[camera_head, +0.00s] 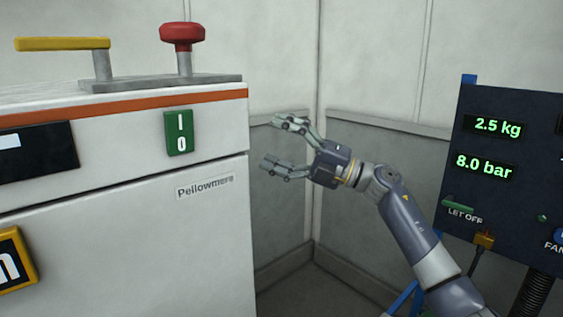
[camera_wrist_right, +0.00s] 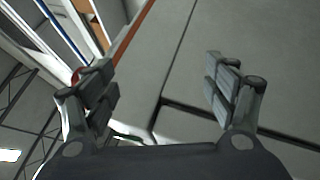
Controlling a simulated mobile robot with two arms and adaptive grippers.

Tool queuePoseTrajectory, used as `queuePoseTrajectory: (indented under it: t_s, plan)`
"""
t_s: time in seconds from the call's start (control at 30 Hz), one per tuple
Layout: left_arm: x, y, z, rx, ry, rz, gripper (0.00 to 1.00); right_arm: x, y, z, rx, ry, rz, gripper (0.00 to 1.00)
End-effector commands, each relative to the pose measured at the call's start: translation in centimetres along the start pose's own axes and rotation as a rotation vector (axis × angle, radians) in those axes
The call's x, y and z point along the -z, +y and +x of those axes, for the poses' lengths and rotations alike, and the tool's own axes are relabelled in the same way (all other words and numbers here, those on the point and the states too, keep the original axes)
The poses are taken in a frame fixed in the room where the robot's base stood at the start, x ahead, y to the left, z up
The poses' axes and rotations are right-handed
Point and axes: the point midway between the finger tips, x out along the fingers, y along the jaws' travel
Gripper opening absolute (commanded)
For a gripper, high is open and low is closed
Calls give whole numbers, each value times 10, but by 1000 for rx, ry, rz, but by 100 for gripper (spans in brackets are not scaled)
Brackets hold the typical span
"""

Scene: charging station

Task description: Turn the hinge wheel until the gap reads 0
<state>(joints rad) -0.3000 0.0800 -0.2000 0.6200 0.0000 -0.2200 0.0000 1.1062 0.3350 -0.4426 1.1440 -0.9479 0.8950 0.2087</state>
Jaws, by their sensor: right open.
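My right gripper (camera_head: 278,146) is open and empty in the head view, just right of the white cabinet's right edge, with its fingers pointing left. In the right wrist view its two fingers (camera_wrist_right: 166,88) stand wide apart with nothing between them. No hinge wheel that I can make out shows in either view. No gap reading shows; the dark display (camera_head: 38,151) at the cabinet's left is cut off by the frame. My left gripper is not in view.
The white cabinet (camera_head: 130,240) carries a green switch (camera_head: 179,133), a red knob (camera_head: 182,40) and a yellow handle (camera_head: 62,43). A dark panel (camera_head: 510,190) at right reads 2.5 kg and 8.0 bar. Grey wall panels stand behind my right arm.

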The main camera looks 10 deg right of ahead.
Motion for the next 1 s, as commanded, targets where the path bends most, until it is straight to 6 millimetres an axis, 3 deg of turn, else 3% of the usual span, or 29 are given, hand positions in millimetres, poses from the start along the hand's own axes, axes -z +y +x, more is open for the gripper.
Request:
queuePoseTrajectory:
  t_s: [0.1, 0.3, 0.8, 0.87, 0.93, 1.0]
  plan:
    - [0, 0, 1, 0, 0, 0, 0, -6, -20, -7, -12, -40, 54, 78]
    - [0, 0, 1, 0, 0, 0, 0, -13, -41, -15, -25, -85, 110, 78]
    - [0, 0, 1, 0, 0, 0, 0, -16, -52, -19, -29, -107, 136, 78]
    - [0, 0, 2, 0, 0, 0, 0, -19, -64, -24, -32, -128, 162, 78]
    - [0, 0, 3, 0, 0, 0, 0, -24, -91, -35, -39, -179, 224, 78]
    - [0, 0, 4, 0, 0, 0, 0, -29, -135, -54, -46, -264, 320, 78]
